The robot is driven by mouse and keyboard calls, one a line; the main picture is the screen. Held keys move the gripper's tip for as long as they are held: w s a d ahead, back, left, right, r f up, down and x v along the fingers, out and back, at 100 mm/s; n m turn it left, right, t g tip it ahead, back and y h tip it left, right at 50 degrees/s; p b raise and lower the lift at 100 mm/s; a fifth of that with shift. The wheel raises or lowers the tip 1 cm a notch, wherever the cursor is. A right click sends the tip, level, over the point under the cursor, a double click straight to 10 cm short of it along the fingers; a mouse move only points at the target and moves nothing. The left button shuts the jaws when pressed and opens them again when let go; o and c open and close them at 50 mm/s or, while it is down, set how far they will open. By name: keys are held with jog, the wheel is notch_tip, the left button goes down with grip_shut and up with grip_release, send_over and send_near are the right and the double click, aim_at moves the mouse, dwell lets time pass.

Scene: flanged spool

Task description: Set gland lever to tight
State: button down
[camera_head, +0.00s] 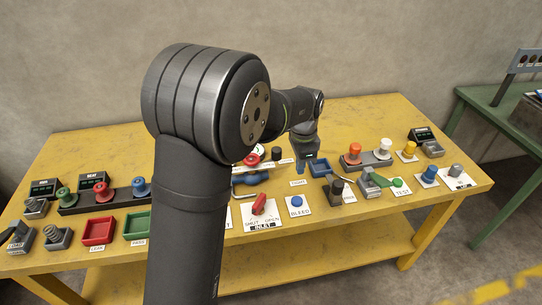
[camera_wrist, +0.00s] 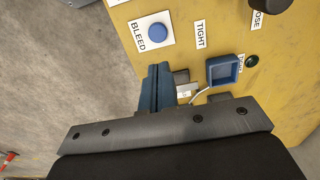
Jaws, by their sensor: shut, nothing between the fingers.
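My gripper (camera_wrist: 158,70) is shut and empty, pointing down at the table in the wrist view; in the head view it shows behind my arm (camera_head: 305,157). The TIGHT label (camera_wrist: 200,33) lies ahead of the fingertips, apart from them. Part of a label ending in OSE (camera_wrist: 257,18) is at the upper right. A dark round knob (camera_wrist: 284,4) is cut off by the top edge near that label; I cannot tell whether it belongs to the gland lever. In the head view, my arm covers part of the blue spool body (camera_head: 250,179) with its red handwheel (camera_head: 251,160).
The red INLET lever (camera_head: 259,204) stands at the front edge. Several knobs and trays fill both table sides.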

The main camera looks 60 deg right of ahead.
aim_at(276, 150)
jog(key=c, duration=1.7)
grip_release()
jog(key=shift+w+r, duration=0.1)
jog(key=o, duration=0.7)
jog(key=w+r+n, duration=0.1)
jog(key=w+n, duration=0.1)
jog(key=shift+w+d+r+n+h, duration=0.15)
jog(key=shift+d+r+n+h, duration=0.2)
jog(key=shift+n+h, duration=0.05)
jog(key=w+d+r+n+t+h, duration=0.1)
jog(key=w+r+n+h, duration=0.2)
jog(key=w+r+n, duration=0.55)
jog(key=shift+n, duration=0.75)
jog(key=x, duration=1.8)
jog(key=shift+w+d+f, duration=0.3)
jog(key=shift+w, duration=0.05)
grip_shut()
